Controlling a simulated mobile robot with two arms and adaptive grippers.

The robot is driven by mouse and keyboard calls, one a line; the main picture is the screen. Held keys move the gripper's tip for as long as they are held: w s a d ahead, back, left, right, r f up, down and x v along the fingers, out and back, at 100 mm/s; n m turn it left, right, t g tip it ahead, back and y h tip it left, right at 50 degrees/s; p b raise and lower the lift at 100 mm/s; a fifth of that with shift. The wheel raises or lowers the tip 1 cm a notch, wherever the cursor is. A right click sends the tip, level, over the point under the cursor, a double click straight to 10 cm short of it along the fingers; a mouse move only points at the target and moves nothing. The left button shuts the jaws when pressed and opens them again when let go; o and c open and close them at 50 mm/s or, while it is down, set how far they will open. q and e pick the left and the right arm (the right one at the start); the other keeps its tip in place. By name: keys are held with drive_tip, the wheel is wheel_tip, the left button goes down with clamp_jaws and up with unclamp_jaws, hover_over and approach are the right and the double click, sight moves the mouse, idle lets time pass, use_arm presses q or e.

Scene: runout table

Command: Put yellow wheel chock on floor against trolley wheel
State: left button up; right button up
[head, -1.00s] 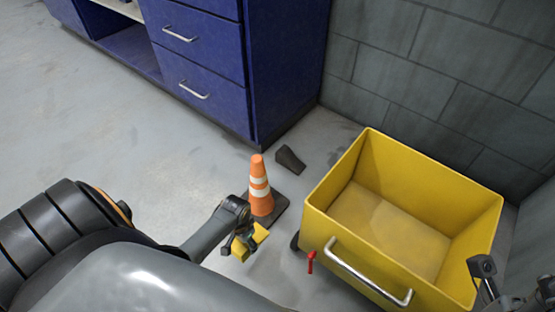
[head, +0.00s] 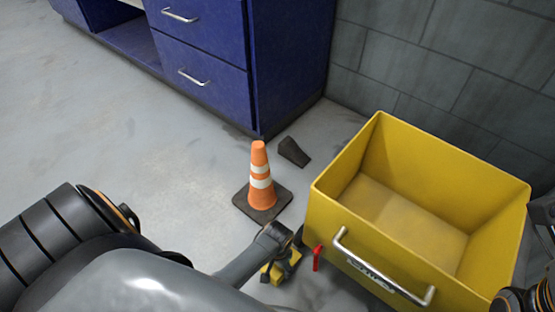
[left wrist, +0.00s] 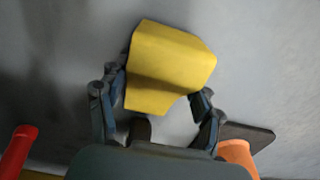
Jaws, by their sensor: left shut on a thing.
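The yellow wheel chock (head: 284,271) is held in my left gripper (head: 282,262), low near the front-left corner of the yellow trolley (head: 333,215). In the left wrist view the chock (left wrist: 170,62) sits between the two fingers of the gripper (left wrist: 160,98), which is shut on it. I cannot tell whether the chock touches the floor. A trolley wheel (head: 298,236) shows as a dark shape under that corner, partly hidden by my wrist. A red lever (head: 317,258) is just right of the chock. Parts of my right arm show at the right edge, but its gripper does not.
An orange and white traffic cone (head: 261,178) on a dark base stands just behind my left gripper. A dark wedge (head: 293,152) lies on the floor near the blue cabinet (head: 285,70). A grey block wall (head: 440,60) is behind the trolley. The left floor is clear.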

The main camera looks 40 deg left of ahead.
use_arm(q)
drive_tip(key=shift+f, duration=0.45)
drive_tip(key=shift+f, duration=0.15)
drive_tip(key=o, duration=1.3)
